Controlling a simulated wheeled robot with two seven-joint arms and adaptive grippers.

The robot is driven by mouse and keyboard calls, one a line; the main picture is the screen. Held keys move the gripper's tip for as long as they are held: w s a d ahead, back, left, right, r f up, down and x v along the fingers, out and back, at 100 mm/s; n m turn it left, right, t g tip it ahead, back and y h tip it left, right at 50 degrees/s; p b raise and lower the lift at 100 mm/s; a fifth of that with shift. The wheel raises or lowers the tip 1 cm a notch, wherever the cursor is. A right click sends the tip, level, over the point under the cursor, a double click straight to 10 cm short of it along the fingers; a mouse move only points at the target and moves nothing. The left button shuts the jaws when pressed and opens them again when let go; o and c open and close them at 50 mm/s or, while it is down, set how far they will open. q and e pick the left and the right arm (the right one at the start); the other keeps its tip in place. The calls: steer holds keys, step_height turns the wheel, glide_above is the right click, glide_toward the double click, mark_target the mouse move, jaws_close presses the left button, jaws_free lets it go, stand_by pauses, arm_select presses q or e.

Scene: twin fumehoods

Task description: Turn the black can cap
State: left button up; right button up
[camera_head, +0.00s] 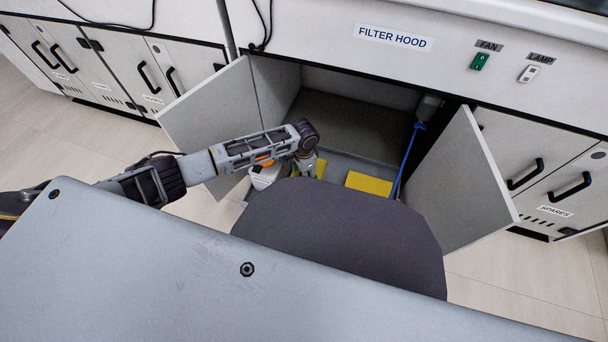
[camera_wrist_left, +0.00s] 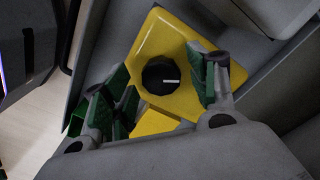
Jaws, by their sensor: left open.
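In the left wrist view, a yellow can (camera_wrist_left: 176,38) is seen from above, with a round black cap (camera_wrist_left: 158,78) bearing a short white mark. My left gripper (camera_head: 309,168) is inside the open cupboard below the filter hood, pointing down. Its green-padded fingers (camera_wrist_left: 157,92) are apart, one on each side of the cap in the picture. The right finger overlaps the can's top; whether either finger touches the cap is unclear. In the head view, yellow shows beside the gripper (camera_head: 321,169), and the cap is hidden. My right gripper is not in view.
Another yellow object (camera_head: 369,185) stands to the right in the cupboard, and a white container (camera_head: 265,175) with orange on top stands to the left. The left door (camera_head: 208,110) and right door (camera_head: 462,185) stand open. A blue cable (camera_head: 407,160) hangs at the right.

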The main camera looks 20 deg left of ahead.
arm_select(q)
steer(key=shift+f, duration=0.1)
steer(key=shift+c, duration=0.4)
steer(key=c, duration=0.9)
steer(key=shift+c, duration=0.2)
steer(key=shift+p, duration=0.3)
